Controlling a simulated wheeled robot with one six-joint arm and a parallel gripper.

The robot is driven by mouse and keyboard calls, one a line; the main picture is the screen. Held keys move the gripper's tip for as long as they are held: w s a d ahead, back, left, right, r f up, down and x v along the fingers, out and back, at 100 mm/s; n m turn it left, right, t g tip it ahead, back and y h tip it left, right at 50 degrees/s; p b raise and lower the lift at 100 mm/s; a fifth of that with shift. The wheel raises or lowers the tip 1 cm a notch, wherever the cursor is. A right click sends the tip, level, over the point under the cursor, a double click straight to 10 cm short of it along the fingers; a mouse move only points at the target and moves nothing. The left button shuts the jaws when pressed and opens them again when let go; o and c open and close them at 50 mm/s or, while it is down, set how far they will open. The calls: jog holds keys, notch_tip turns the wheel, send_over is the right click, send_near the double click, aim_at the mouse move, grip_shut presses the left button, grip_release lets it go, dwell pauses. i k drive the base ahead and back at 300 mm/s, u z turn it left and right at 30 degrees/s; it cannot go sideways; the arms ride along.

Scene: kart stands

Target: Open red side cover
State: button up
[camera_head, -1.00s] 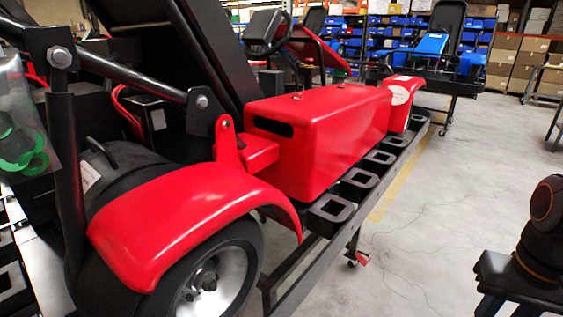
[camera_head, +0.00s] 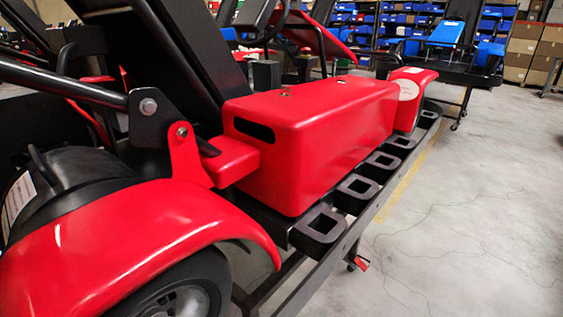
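The red side cover (camera_head: 320,140) is a long box-shaped panel on the side of the kart, in the middle of the head view. It has a dark slot in its near end and small fasteners on its top. It sits closed against the kart, above a black side rail (camera_head: 345,235) with square loops. My gripper is not in view, so its state and its distance from the cover do not show.
A red fender (camera_head: 120,245) over a wheel (camera_head: 185,300) fills the lower left. Black kart tubes and the seat are behind the cover. Grey floor (camera_head: 470,220) to the right is clear. A kart with blue parts (camera_head: 445,35) and shelves of bins stand at the back.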

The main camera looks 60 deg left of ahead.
aim_at(327, 127)
jog(key=i, duration=0.9)
jog(key=u, duration=3.15)
jog(key=i, duration=0.5)
jog(key=z, duration=0.1)
jog(key=k, duration=0.85)
jog(key=u, duration=0.3)
